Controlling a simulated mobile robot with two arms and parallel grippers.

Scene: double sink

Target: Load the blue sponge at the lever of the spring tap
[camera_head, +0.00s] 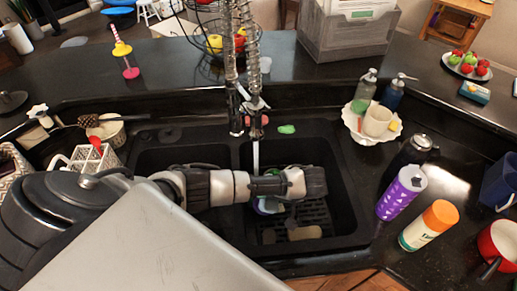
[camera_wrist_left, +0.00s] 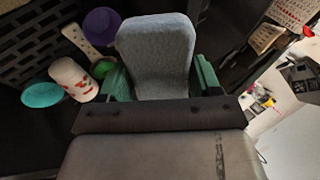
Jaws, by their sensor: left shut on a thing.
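The blue sponge (camera_wrist_left: 155,55) is grey-blue and rounded in the left wrist view. My left gripper (camera_wrist_left: 161,82) is shut on it, with a green finger at each side. In the head view my left gripper (camera_head: 308,183) reaches from the left across the double sink and is over the right basin (camera_head: 340,215). The sponge cannot be made out there. The spring tap (camera_head: 240,70) stands behind the sink, with its coiled hose rising out of the picture. Its lever cannot be clearly told apart. My right gripper is not in view.
A purple tumbler (camera_head: 400,192) and an orange-capped bottle (camera_head: 428,226) stand on the right counter. A white scalloped dish (camera_head: 352,127) holds a cup and a soap bottle. Dishes, including a teal bowl (camera_wrist_left: 42,95) and a white-red cup (camera_wrist_left: 72,78), lie in the sink.

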